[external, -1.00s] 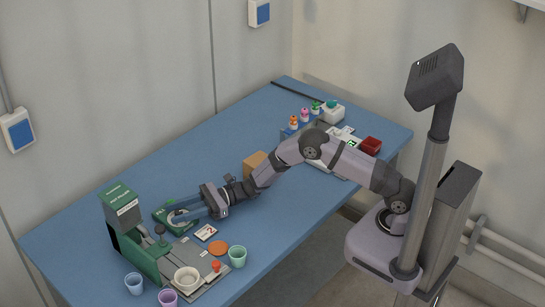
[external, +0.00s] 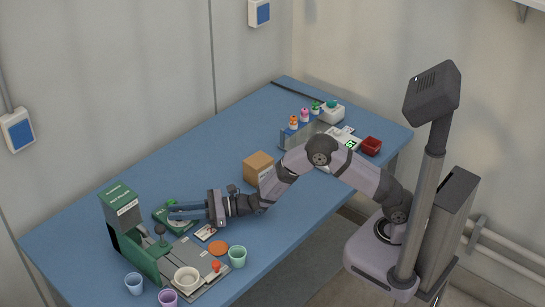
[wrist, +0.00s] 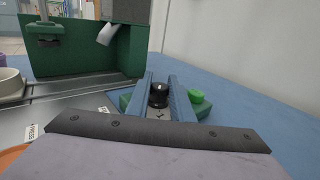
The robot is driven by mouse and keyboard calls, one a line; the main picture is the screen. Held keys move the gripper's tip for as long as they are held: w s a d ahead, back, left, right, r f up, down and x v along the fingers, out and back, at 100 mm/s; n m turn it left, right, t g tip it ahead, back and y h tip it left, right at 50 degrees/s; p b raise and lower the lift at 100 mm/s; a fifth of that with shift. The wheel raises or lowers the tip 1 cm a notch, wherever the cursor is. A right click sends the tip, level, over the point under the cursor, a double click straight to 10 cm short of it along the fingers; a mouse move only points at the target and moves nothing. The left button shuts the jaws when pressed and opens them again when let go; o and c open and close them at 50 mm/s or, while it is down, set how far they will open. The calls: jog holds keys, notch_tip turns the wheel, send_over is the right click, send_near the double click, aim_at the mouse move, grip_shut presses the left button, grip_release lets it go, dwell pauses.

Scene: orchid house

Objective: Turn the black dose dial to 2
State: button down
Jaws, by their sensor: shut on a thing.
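The black dose dial (wrist: 158,95) shows in the wrist view as a short dark knob between my gripper's two blue fingers. My gripper (wrist: 160,92) is shut on the dial, one finger on each side. In the external view my gripper (external: 186,212) reaches low over the green dial unit (external: 160,215) beside the green machine (external: 130,225). The dial itself is hidden there by the fingers. A green button (wrist: 196,96) sits just right of the right finger. I cannot read any number or pointer on the dial.
A white bowl (external: 187,278) stands on the grey machine base. A cardboard box (external: 258,167) stands beside my forearm. The blue table is clear behind the dial unit.

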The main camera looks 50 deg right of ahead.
jog(key=shift+m+t+h+b, duration=0.5)
jog(key=shift+t+b, duration=0.1)
jog(key=shift+b, duration=0.3)
jog(key=shift+r, duration=0.1)
jog(key=c, duration=1.6)
grip_release()
jog(key=shift+o, duration=0.2)
jog(key=shift+s+d, duration=0.1)
jog(key=shift+b+v, duration=0.55)
jog(key=shift+v, duration=3)
